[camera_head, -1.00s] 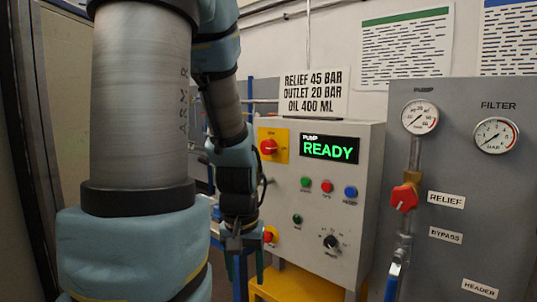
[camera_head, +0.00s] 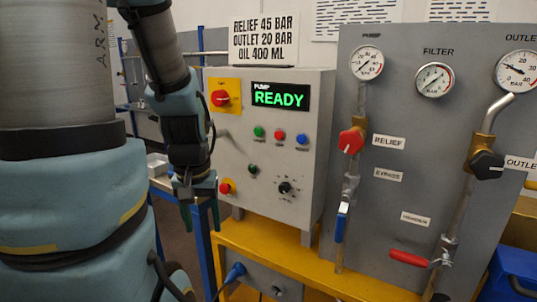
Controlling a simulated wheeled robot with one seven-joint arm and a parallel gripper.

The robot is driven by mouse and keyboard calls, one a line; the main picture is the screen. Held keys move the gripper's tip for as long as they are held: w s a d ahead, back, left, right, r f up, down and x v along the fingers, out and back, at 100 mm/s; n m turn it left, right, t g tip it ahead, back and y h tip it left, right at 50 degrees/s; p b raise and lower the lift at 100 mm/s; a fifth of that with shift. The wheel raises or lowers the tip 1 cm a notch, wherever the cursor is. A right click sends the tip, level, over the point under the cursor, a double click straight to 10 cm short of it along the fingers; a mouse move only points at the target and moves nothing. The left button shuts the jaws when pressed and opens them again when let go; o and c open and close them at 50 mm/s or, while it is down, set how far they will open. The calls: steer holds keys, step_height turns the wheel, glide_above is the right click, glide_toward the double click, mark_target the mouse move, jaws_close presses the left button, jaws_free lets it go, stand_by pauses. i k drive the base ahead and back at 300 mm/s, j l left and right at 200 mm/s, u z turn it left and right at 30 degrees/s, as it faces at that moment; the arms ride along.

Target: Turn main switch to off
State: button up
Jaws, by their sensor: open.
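The main switch (camera_head: 221,98) is a red rotary knob on a yellow square plate, at the upper left of the grey pump control box (camera_head: 300,180). Its exact handle angle is too small to read. The main switch is clear of my gripper and in full view.
A green READY display (camera_head: 279,96), small coloured buttons and a black selector (camera_head: 285,188) share the box front. The box stands on a yellow bench (camera_head: 250,240). A grey panel (camera_head: 400,110) with gauges, pipes and valves stands to the right. A blue crate (camera_head: 512,270) is at lower right.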

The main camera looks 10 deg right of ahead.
mark_target(219, 98)
steer(key=j+u, duration=0.25)
steer(key=u, duration=0.15)
steer(key=j+u, duration=0.3)
steer(key=u, duration=0.15)
steer(key=j+u, duration=0.2)
steer(key=u, duration=0.15)
steer(key=k, duration=0.05)
